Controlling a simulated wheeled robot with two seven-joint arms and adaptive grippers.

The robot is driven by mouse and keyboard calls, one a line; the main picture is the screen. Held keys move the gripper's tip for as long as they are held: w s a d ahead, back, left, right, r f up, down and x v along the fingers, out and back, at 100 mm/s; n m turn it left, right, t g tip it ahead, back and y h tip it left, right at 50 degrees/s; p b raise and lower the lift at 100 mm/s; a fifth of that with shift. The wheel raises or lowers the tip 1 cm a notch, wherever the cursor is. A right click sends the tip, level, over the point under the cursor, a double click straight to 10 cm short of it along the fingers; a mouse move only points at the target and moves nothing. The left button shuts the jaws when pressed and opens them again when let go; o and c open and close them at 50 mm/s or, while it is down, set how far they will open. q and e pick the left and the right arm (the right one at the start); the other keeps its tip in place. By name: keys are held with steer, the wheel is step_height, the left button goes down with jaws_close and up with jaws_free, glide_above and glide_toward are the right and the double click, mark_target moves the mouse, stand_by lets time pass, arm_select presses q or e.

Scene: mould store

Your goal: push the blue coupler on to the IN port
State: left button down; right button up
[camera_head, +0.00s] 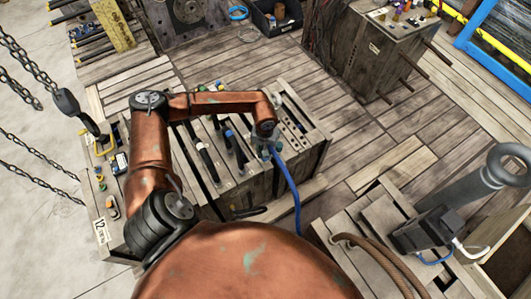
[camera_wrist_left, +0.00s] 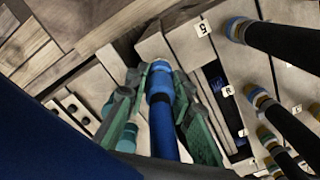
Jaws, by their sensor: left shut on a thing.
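My left gripper (camera_head: 267,147) reaches over the wooden-looking block (camera_head: 314,147) in the middle of the head view. In the left wrist view its green fingers (camera_wrist_left: 160,92) are shut on either side of the blue coupler (camera_wrist_left: 160,68). A blue hose (camera_wrist_left: 164,140) runs back from the coupler; in the head view the blue hose (camera_head: 291,185) hangs down the block's near side. The coupler's front end points toward the block, but I cannot tell whether it touches a port. No IN marking is readable. My right gripper is out of view.
Several black hoses with coloured collars, one with a blue collar (camera_wrist_left: 237,28), stand close to the right of the gripper in the wrist view. Chains (camera_head: 22,70) hang at the left. A grey post (camera_head: 470,190) stands at the right.

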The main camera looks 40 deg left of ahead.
arm_select(q)
steer(key=shift+f+b, duration=0.6)
stand_by(1.1)
steer(key=c, duration=1.6)
jaws_free()
step_height(320, 180, up, 12)
